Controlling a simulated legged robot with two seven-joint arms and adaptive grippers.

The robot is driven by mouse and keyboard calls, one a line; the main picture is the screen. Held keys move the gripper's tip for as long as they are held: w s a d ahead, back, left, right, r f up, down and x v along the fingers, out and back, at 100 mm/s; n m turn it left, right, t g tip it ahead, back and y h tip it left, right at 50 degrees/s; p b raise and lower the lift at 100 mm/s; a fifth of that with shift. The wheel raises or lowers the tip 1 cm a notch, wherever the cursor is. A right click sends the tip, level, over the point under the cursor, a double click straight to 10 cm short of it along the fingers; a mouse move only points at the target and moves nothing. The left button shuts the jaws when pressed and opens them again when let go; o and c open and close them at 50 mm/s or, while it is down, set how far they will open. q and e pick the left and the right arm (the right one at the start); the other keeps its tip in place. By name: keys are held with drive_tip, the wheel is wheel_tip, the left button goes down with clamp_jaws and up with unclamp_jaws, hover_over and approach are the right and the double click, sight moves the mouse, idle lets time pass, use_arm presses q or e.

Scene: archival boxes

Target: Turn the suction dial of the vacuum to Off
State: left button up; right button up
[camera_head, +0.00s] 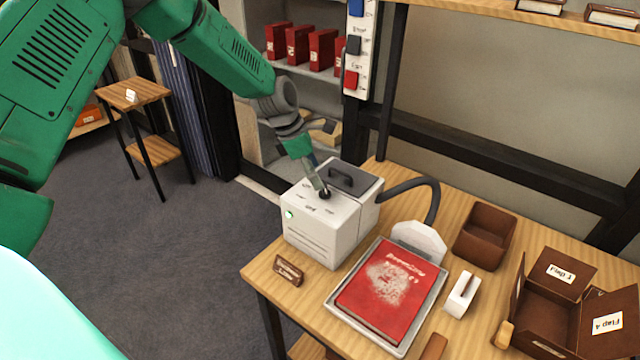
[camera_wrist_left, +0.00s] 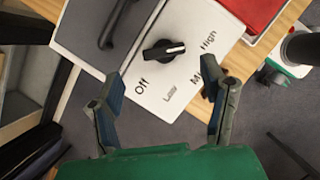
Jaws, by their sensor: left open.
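The vacuum (camera_head: 316,229) is a white box with a dark-handled lid, standing on the wooden table. Its black suction dial (camera_head: 325,194) is on top. In the left wrist view the dial (camera_wrist_left: 163,50) has a white pointer mark aimed right, roughly towards the High label (camera_wrist_left: 208,40). The Off label (camera_wrist_left: 140,84) is printed below left of the dial, with Low and Med between them. My left gripper (camera_head: 320,184) is just over the dial. In the wrist view its two fingers (camera_wrist_left: 163,98) are spread apart with nothing between them. My right gripper is not in view.
A dark hose (camera_head: 428,193) runs from the vacuum to a pale nozzle (camera_head: 418,240). A dusty red book (camera_head: 390,288) lies on a tray in front. Brown boxes (camera_head: 485,236) stand to the right. A small wooden sign (camera_head: 288,271) sits near the table's front edge.

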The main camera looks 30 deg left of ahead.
sight(326, 187)
use_arm(q)
drive_tip(key=d+f, duration=0.1)
drive_tip(key=w+d+f, duration=0.1)
drive_tip(key=d+f, duration=0.1)
drive_tip(key=shift+d, duration=0.15)
drive_tip(key=shift+f, duration=0.2)
drive_tip(key=shift+a+f, duration=0.2)
drive_tip(key=shift+a, duration=0.05)
drive_tip(key=shift+a+f, duration=0.2)
drive_tip(key=shift+a, duration=0.35)
drive_tip(key=shift+a+f, duration=0.2)
drive_tip(key=shift+a, duration=0.4)
drive_tip(key=c, duration=0.7)
drive_tip(key=shift+d+r, duration=0.15)
drive_tip(key=shift+d, duration=0.1)
drive_tip(key=c, duration=0.5)
drive_tip(key=shift+o, duration=0.2)
drive_tip(key=shift+d+r, duration=0.2)
drive_tip(key=shift+d, duration=0.15)
drive_tip(key=shift+w+d, duration=0.2)
drive_tip(key=shift+d, duration=0.25)
drive_tip(key=shift+a, duration=0.15)
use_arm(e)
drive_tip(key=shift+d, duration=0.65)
